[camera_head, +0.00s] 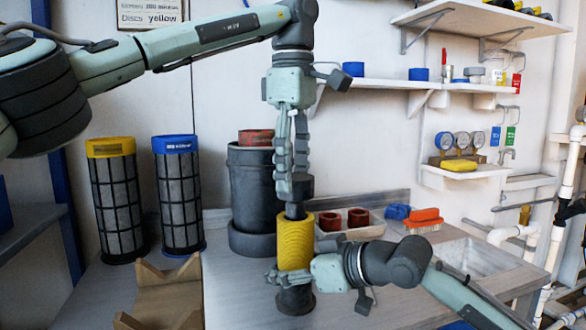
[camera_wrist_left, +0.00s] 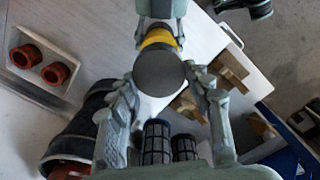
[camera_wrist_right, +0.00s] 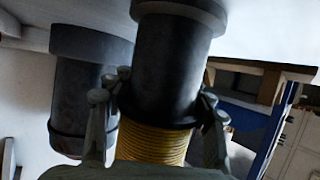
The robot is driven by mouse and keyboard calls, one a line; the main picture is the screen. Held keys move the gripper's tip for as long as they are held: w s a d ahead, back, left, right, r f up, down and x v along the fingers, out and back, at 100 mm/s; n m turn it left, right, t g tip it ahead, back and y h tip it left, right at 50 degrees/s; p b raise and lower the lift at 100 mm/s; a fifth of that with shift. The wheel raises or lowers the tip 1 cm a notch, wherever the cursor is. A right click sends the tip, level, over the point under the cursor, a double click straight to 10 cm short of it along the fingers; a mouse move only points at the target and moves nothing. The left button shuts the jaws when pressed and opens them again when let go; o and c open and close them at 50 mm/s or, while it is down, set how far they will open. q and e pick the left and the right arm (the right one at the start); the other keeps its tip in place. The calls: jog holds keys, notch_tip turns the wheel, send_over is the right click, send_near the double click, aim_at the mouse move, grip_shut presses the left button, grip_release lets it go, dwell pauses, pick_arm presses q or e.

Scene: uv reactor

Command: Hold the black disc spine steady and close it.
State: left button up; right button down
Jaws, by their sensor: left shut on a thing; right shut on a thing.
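The black disc spine (camera_head: 295,302) stands upright on the bench with a stack of yellow discs (camera_head: 296,242) around it. Its round black top (camera_wrist_left: 160,72) shows between my left fingers in the left wrist view. My left gripper (camera_head: 294,192) reaches down from above and is shut on the spine's black top end. My right gripper (camera_head: 290,273) comes in from the right and is shut around the spine's lower part, where the yellow discs meet the black base. The right wrist view shows this black base (camera_wrist_right: 165,75) upside down. The exact finger contacts are partly hidden.
A dark cylindrical housing (camera_head: 253,190) stands close behind. Two mesh cylinders, one yellow-topped (camera_head: 115,200) and one blue-topped (camera_head: 180,195), stand left. A wooden cradle (camera_head: 165,295) lies at front left. A tray with two red rings (camera_head: 358,218) and an orange brush (camera_head: 425,215) are right.

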pick_arm(q)
jog(key=shift+f, duration=0.1)
jog(key=shift+f, duration=0.8)
jog(key=shift+f, duration=0.6)
jog(key=m, duration=0.7)
jog(key=shift+w+d, duration=0.1)
jog(key=shift+w, duration=0.05)
jog(key=m, duration=0.5)
jog(key=shift+d, duration=0.15)
jog(key=m, duration=1)
jog(key=shift+d+m, duration=0.15)
jog(key=shift+m, duration=0.25)
